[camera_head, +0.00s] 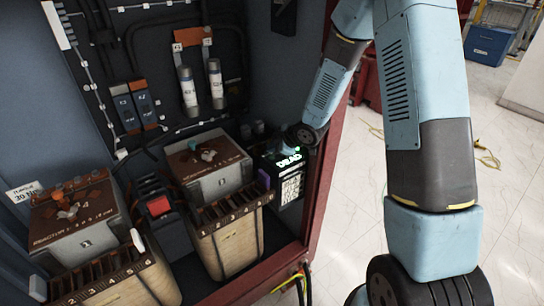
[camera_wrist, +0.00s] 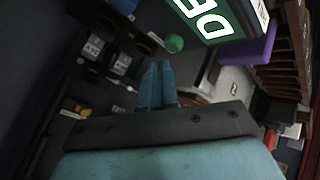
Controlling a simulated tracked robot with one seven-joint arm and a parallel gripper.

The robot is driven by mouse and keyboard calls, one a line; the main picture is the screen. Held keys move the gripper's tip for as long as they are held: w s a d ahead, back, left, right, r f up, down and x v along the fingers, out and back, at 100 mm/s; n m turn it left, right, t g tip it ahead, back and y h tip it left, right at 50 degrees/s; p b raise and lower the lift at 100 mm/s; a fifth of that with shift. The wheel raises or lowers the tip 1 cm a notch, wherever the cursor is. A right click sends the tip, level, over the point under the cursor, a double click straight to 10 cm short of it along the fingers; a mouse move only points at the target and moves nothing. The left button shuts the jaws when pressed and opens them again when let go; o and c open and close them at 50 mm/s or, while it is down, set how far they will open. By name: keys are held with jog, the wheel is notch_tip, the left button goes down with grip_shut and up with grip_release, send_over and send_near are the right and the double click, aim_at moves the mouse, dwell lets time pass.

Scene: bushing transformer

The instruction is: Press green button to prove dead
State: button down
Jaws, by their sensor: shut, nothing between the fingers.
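The green button (camera_wrist: 173,43) is a small round knob in the wrist view, beside the lit panel. The panel (camera_wrist: 212,22) shows part of the white word "DE" on green. In the head view my wrist hides the fingers and button.
The red-framed cabinet (camera_head: 321,172) stands open. Two transformer blocks (camera_head: 208,165) with wooden-sided parts fill its lower left and middle. A purple block (camera_wrist: 256,47) sits close beside the panel. Fuses (camera_head: 188,88) and switches line the back.

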aim_at(273, 159)
jog(key=shift+r, duration=0.15)
notch_tip(273, 159, up, 5)
jog(key=shift+f, duration=0.1)
dwell(0.7)
dwell(0.6)
